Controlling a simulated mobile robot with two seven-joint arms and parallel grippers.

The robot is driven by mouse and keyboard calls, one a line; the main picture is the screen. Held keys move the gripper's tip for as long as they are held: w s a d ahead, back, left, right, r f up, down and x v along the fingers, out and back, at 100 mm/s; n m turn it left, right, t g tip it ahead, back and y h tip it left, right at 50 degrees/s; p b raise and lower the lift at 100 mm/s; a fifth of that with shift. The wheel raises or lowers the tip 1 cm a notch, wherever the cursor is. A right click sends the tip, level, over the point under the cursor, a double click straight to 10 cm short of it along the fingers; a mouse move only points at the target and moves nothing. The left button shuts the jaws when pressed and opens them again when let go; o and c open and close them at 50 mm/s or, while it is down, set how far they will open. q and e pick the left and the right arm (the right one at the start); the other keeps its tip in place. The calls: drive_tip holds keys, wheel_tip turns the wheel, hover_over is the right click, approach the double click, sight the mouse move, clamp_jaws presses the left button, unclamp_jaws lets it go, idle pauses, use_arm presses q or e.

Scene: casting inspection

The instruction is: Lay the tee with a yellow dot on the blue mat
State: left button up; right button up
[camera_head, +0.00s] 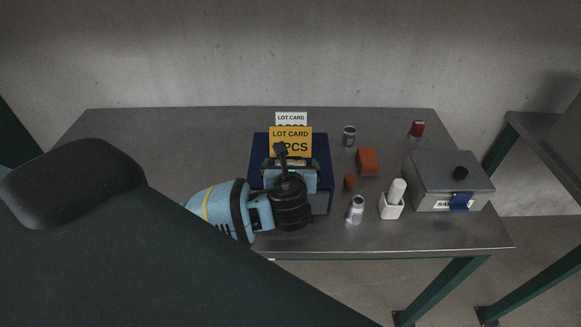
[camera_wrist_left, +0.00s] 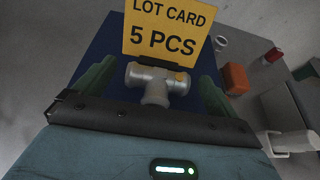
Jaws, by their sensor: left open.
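The grey metal tee (camera_wrist_left: 152,88) shows in the left wrist view with a yellow dot (camera_wrist_left: 180,77) on its right end. It lies over the dark blue mat (camera_wrist_left: 98,50), in front of the yellow lot card (camera_wrist_left: 165,32). My left gripper (camera_head: 291,163) is over the mat (camera_head: 258,150) in the head view and hides the tee there. Its green fingers stand apart on either side of the tee, with gaps visible. The gripper is open. The tee appears to rest on the mat, but its underside is hidden. My right gripper is not in view.
A white lot card (camera_head: 291,117) stands behind the yellow one. To the right are a grey fitting (camera_head: 349,135), orange block (camera_head: 367,161), red-capped item (camera_head: 416,129), silver bottle (camera_head: 355,209), white holder (camera_head: 391,208) and grey box (camera_head: 440,180). The table's left side is clear.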

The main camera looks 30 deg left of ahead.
use_arm(q)
drive_tip(key=shift+w+a+f, duration=0.2)
drive_tip(key=shift+w+a, duration=0.1)
drive_tip(key=shift+w, duration=0.15)
drive_tip(key=shift+c, duration=0.5)
drive_tip(key=c, duration=1.3)
drive_tip(key=shift+r, duration=0.2)
drive_tip(key=shift+r, duration=0.65)
drive_tip(key=shift+s+d+r, duration=0.1)
drive_tip(key=shift+d+r, duration=0.05)
drive_tip(key=shift+r, duration=0.4)
drive_tip(key=shift+s+d+r, duration=0.1)
drive_tip(key=shift+r, duration=0.4)
drive_tip(key=s+d, duration=0.3)
drive_tip(key=s, duration=0.1)
drive_tip(key=s+d+r, duration=0.1)
drive_tip(key=s+d, duration=0.1)
drive_tip(key=s, duration=0.2)
drive_tip(key=s+d, duration=0.3)
drive_tip(key=s, duration=0.1)
drive_tip(key=shift+s+d+r, duration=0.15)
drive_tip(key=shift+s+d, duration=0.15)
drive_tip(key=shift+s, duration=0.1)
